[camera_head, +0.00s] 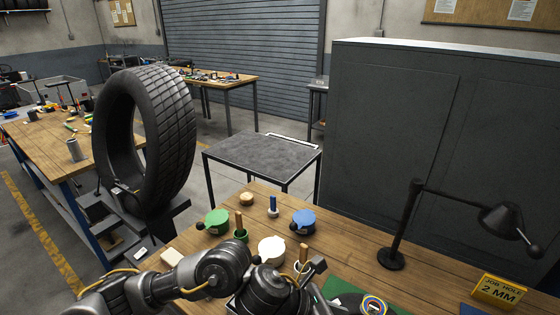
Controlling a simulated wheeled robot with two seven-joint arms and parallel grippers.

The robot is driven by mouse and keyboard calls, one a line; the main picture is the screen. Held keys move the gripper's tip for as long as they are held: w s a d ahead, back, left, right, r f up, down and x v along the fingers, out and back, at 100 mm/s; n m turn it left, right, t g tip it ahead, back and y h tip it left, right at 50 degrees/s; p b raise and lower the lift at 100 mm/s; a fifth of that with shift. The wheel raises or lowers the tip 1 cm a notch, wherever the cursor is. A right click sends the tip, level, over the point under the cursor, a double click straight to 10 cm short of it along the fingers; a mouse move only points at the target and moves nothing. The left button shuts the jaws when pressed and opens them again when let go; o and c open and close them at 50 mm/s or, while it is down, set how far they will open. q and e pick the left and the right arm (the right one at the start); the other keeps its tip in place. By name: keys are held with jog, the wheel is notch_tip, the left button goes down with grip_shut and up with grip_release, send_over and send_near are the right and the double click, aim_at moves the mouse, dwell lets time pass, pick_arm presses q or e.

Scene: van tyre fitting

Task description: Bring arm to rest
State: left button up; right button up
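My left arm comes in from the lower left and reaches over the front of the wooden bench (372,249). Its dark wrist is bent near the bottom middle. My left gripper (316,267) shows only as a small dark part beyond the wrist, beside an upright wooden handle (303,252). I cannot tell whether its fingers are open or shut, or whether it touches the handle. My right arm and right gripper are not in view.
Close to the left arm are a white pot (271,251), a green pot (216,222), a green brush-like item (240,234) and a blue pot (303,222). A lamp (392,258) and yellow sign (499,290) stand right. A tyre (176,135) stands left.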

pick_arm(q)
jog(key=w+a+f+n+t+y, duration=0.3)
jog(key=a+n, duration=0.5)
jog(key=n, duration=0.8)
jog(key=a+f+n+t+y, duration=0.1)
jog(key=a+f+n+t, duration=0.2)
jog(key=a+n+t, duration=0.9)
jog(key=s+a+f+n+g+y, duration=0.3)
jog(key=s+a+f+n+g, duration=0.3)
jog(key=s+a+n, duration=0.35)
jog(key=s+a+f+n+g+y, duration=0.4)
jog(key=s+a+f+n+g, duration=0.2)
jog(key=s+a+n, duration=0.3)
notch_tip(320, 180, down, 26)
jog(key=d+g+b, duration=0.1)
jog(key=d+b, duration=0.1)
jog(key=s+a+f+g+b, duration=0.1)
jog(key=s+a+f, duration=0.2)
jog(key=s+f, duration=1.4)
jog(key=shift+a+f+n+g, duration=0.15)
jog(key=shift+f+n+g, duration=0.2)
jog(key=shift+f, duration=0.15)
